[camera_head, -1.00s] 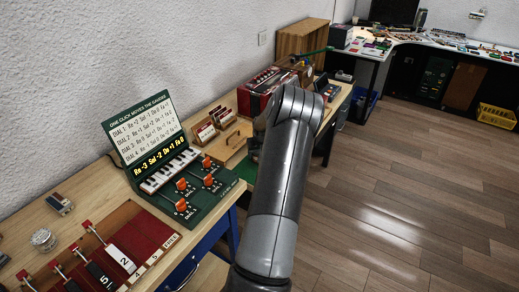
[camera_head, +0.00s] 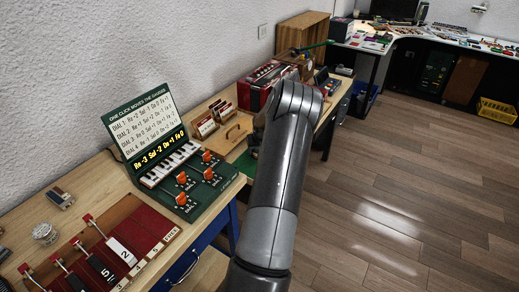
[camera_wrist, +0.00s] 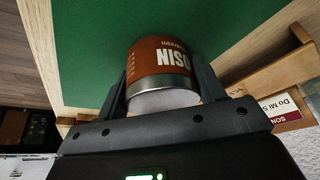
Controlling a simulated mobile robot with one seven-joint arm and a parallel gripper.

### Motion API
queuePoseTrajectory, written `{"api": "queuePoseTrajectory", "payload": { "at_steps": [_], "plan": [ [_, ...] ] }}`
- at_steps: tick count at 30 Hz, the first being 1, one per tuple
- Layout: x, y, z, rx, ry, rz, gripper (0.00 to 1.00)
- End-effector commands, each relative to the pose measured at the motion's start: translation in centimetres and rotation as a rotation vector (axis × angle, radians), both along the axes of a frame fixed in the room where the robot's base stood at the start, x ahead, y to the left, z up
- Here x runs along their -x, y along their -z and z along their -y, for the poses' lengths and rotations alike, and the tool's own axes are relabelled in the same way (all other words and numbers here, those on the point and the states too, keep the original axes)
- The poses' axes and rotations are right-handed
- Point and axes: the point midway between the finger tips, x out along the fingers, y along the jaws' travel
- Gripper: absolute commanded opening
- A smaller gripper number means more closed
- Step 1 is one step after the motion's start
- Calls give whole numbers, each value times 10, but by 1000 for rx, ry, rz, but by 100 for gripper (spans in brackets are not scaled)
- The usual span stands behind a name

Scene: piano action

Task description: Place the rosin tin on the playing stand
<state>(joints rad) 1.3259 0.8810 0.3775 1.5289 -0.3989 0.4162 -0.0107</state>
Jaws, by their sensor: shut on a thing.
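The rosin tin (camera_wrist: 158,62), an orange-brown cylinder with white lettering and a silver band, is in the wrist view. My gripper (camera_wrist: 161,82) is shut on it, with one dark finger on each side. The tin is in front of a green surface (camera_wrist: 232,25) with a pale wooden edge; I cannot tell whether they touch. A small green patch (camera_head: 246,164) shows beside my arm in the head view, on the bench past the dial box. My arm hides the gripper and tin there. I cannot tell which surface is the playing stand.
A green dial box (camera_head: 205,192) with orange knobs stands on the near bench. A wooden card rack (camera_head: 208,122) and a red accordion (camera_head: 262,82) stand behind it. In the wrist view a wooden rack with a card (camera_wrist: 280,108) is close on the right. Open floor (camera_head: 400,200) lies right.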

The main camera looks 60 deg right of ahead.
Motion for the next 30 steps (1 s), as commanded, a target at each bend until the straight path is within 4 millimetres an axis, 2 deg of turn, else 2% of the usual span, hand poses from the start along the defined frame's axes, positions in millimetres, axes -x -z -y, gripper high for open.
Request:
{"api": "queuePoseTrajectory", "payload": {
  "at_steps": [1, 10, 19, 23, 30],
  "plan": [
    [0, 0, 0, 1, 0, 1, 65],
    [0, 0, 0, 1, 0, 1, 88],
    [1, -3, -1, 1, 0, -1, 88],
    [5, -17, -4, 3, 1, 1, 88],
    [17, -57, -15, 4, 2, 0, 88]
  ]
}}
